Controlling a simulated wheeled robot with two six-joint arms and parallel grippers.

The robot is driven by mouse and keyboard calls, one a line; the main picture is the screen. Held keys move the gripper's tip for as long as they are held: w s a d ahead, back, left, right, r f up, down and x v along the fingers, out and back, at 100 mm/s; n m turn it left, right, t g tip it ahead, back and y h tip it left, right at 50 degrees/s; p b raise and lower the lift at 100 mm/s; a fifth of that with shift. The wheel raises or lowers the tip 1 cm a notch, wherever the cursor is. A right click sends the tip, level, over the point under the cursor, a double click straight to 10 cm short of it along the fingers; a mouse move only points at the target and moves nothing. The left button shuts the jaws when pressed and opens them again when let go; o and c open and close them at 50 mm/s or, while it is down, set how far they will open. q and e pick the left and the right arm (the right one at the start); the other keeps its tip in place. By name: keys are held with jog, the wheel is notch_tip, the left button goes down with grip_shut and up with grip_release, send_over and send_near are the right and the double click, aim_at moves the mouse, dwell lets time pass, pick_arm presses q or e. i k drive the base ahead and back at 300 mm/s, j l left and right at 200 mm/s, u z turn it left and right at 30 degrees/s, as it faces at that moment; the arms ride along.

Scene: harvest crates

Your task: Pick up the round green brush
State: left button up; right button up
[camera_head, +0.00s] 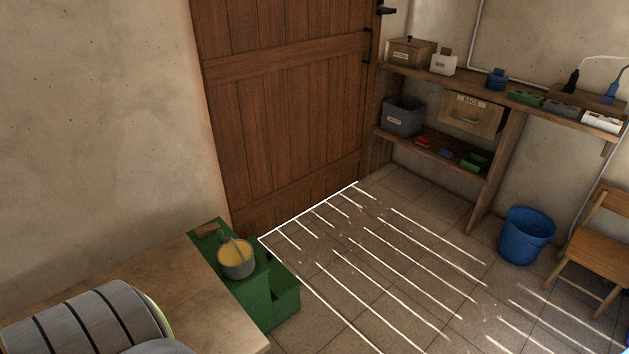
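I cannot make out a round green brush for certain. A small green block-like item (525,97) lies on the upper wall shelf, and small green items (473,161) lie on the lower shelf. They are too small to identify, and neither looks clearly round. Neither of my grippers shows; a grey banded rounded part at the bottom left appears to be my own arm.
A wooden table (190,300) is at the lower left. Beside it, a green stepped box (283,300) holds a pot with yellow contents (236,258). A blue bucket (525,236) and wooden chair (598,245) stand right. The tiled floor between is clear.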

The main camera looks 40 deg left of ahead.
aim_at(220, 232)
jog(key=i+l+u, duration=0.15)
jog(key=i, duration=0.35)
jog(key=i+l+u, duration=0.2)
jog(key=i, duration=0.3)
jog(key=i+l+u, duration=0.15)
jog(key=i, duration=0.35)
jog(key=i+u, duration=0.15)
jog(key=u, duration=0.3)
jog(key=i+u, duration=0.2)
jog(key=u, duration=0.3)
jog(key=i+l+u, duration=0.1)
jog(key=u, duration=0.35)
jog(key=i+l+u, duration=0.15)
jog(key=u, duration=0.35)
